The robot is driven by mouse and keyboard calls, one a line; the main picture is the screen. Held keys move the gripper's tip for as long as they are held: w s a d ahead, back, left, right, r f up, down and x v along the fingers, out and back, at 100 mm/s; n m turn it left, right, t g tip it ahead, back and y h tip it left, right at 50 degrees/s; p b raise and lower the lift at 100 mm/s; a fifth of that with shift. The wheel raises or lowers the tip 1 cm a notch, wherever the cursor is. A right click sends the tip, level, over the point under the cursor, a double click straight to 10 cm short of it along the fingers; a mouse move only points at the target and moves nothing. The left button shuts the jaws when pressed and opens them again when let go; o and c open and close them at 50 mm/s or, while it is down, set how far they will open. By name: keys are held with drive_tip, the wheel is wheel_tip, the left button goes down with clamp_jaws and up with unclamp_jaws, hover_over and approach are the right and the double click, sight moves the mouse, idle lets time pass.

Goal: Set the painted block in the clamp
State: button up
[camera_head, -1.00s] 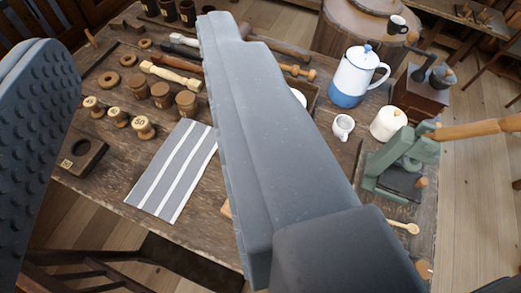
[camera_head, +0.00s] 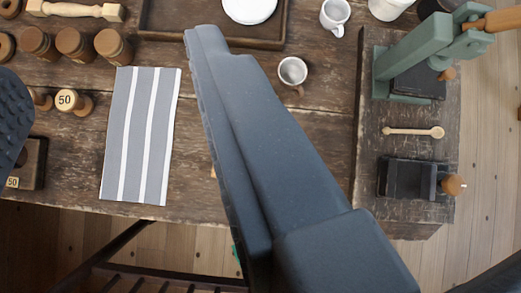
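My gripper (camera_head: 105,55) is open. One dark finger with a dimpled pad is cut off at the left edge, and the other crosses the middle of the view; nothing shows held between them. A dark, clamp-like fixture (camera_head: 408,179) with a round wooden knob sits at the right end of the table, to the right of my gripper. I cannot pick out the painted block for certain. A small light-wood edge (camera_head: 213,172) peeks out beside the middle finger, and a green sliver (camera_head: 237,254) shows lower down; the finger hides most of that area.
A green lever press (camera_head: 400,62) and a small wooden spoon (camera_head: 413,132) are behind the clamp-like fixture. A striped cloth (camera_head: 142,135) lies at left centre, near wooden spools (camera_head: 73,102) and jars. A cup (camera_head: 292,72) stands near a tray (camera_head: 165,38). A chair (camera_head: 115,262) is at the front.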

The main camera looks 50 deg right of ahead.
drive_tip(key=w+d+f+m+g+p, duration=0.2)
drive_tip(key=w+f, duration=0.1)
drive_tip(key=f, duration=0.4)
drive_tip(key=w+d+f+m+g+p, duration=0.2)
drive_tip(key=w+d+f+g, duration=0.15)
drive_tip(key=f, duration=0.35)
drive_tip(key=d+f+m+g+p, duration=0.1)
drive_tip(key=f, duration=0.9)
drive_tip(key=d+f+m+g+p, duration=0.1)
drive_tip(key=f+g, duration=0.1)
drive_tip(key=f, duration=0.8)
drive_tip(key=d+f+m+g+y+p, duration=0.1)
drive_tip(key=f+p, duration=0.1)
drive_tip(key=f, duration=0.8)
drive_tip(key=shift+s+d+g, duration=0.2)
drive_tip(key=shift+d+g, duration=0.1)
drive_tip(key=shift+g, duration=0.05)
drive_tip(key=shift+r, duration=0.1)
drive_tip(key=shift+c, duration=0.4)
drive_tip(key=c, duration=0.7)
drive_tip(key=shift+r, duration=0.15)
